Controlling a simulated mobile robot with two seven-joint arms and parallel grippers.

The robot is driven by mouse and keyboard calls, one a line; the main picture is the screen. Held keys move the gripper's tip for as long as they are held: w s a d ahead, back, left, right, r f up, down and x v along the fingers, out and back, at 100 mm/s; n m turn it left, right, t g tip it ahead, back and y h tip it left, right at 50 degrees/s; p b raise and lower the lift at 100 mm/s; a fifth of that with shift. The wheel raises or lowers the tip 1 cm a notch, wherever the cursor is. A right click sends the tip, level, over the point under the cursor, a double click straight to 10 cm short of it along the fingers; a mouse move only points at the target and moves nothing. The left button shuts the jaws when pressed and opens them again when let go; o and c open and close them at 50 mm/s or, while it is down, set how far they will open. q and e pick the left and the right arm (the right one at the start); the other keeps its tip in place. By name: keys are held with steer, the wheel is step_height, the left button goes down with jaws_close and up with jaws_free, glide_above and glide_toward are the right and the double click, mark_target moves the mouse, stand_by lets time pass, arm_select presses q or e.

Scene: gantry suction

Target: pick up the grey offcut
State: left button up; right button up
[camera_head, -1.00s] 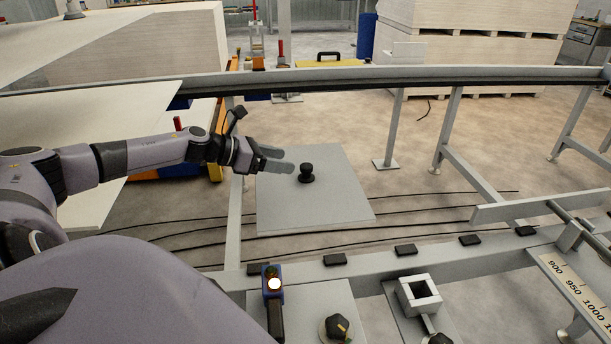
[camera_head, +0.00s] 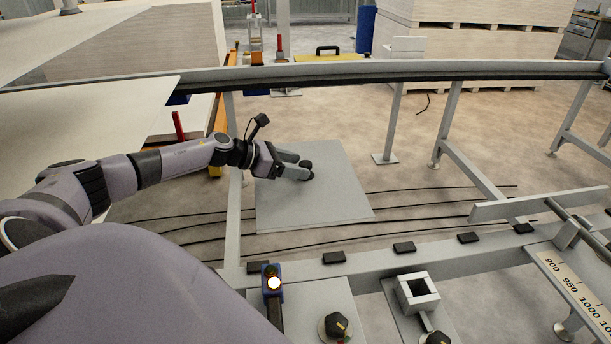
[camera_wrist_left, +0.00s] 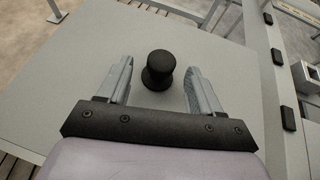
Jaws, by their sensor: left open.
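The grey offcut (camera_head: 330,200) is a flat square panel with a black knob (camera_head: 307,165) standing up near its middle. It lies low behind the front rail, and the panel also fills much of the left wrist view (camera_wrist_left: 70,85). My left gripper (camera_head: 300,169) is open over the panel, with its fingers at the knob. In the left wrist view the knob (camera_wrist_left: 158,70) stands between the two fingertips, with a gap on each side. In the head view the fingers partly hide the knob. My right gripper is not in view.
A front rail (camera_head: 375,255) with several black pads runs below the panel. A long rail (camera_head: 350,72) crosses behind. Dark cables (camera_head: 430,210) run beside the panel. Stacked boards (camera_head: 470,40) stand at the back.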

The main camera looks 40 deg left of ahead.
arm_select(q)
steer(key=shift+w+d+f, duration=0.2)
steer(key=shift+w+d, duration=0.05)
steer(key=shift+w, duration=0.2)
steer(key=shift+c, duration=0.3)
jaws_close()
steer(key=shift+r, duration=0.15)
steer(key=shift+r, duration=0.1)
